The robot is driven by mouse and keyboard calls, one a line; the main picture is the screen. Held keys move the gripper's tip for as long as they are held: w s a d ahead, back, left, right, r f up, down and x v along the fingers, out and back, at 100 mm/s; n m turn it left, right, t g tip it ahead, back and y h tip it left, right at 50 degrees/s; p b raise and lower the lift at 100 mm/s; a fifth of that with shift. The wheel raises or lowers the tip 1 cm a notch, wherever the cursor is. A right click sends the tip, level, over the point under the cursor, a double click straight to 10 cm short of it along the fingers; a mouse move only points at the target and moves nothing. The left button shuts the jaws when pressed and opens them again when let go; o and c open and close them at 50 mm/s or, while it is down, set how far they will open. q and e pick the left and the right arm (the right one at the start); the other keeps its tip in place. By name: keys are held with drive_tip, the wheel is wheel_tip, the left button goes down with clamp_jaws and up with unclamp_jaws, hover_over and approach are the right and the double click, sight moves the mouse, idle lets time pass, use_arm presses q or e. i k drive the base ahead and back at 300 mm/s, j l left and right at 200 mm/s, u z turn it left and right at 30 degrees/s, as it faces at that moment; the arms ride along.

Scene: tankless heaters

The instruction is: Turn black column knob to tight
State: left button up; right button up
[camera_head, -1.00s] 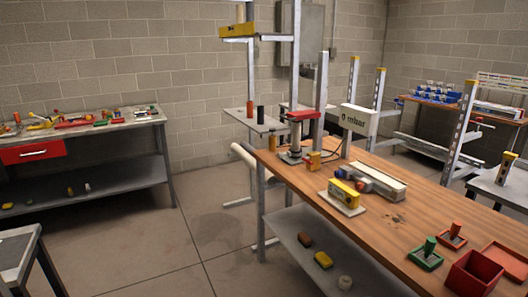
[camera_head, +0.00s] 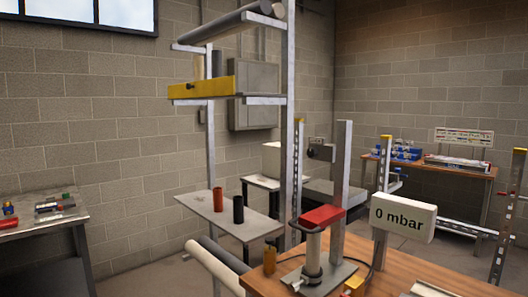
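A black knob-like part (camera_head: 321,152) sits on the left side of an upright grey column (camera_head: 342,185) at the far end of the wooden bench. It is small in view, and I cannot tell whether it is tight or loose. Below it, a red block (camera_head: 321,216) rests on top of a pale cylinder (camera_head: 312,248) with a dark ring at its foot, on a metal base plate. A white display (camera_head: 403,217) beside the column reads "0 mbar". Neither of my grippers is in view.
A metal rack (camera_head: 291,110) holds a yellow beam (camera_head: 201,88) and pipes. A grey shelf (camera_head: 228,217) carries red and black cylinders. The wooden bench (camera_head: 384,270) fills the lower right. A side table (camera_head: 45,226) stands left, with open floor between.

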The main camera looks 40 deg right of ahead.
sight(312, 153)
drive_tip(key=i+z, duration=0.4)
drive_tip(key=i+j+z, duration=0.3)
drive_tip(key=i+z, duration=0.15)
drive_tip(key=i+j+z, duration=0.4)
